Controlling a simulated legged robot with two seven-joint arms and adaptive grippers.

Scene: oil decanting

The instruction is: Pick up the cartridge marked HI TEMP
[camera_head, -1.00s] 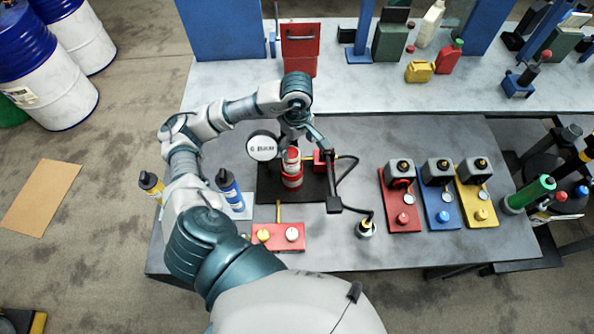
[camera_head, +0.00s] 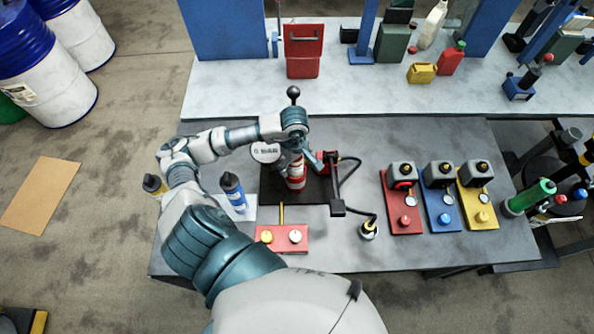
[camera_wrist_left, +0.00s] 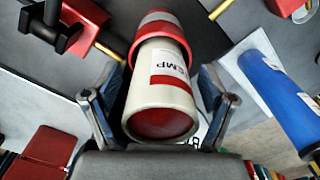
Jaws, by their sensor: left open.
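The red and white cartridge (camera_head: 296,174) stands on a black base plate (camera_head: 310,190) on the grey table. In the left wrist view the cartridge (camera_wrist_left: 163,82) has a pale body, red bands and a label of which "EMP" shows. My left gripper (camera_head: 297,152) comes over the top of the cartridge in the head view. In the wrist view my left gripper (camera_wrist_left: 158,108) is open, with one finger on each side of the cartridge and a gap to it. My right gripper is not in view.
A red box with two knobs (camera_head: 282,238) is in front. A black arm with a hose (camera_head: 337,207) is just right of the base plate. Three coloured gauge units (camera_head: 440,197) stand further right.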

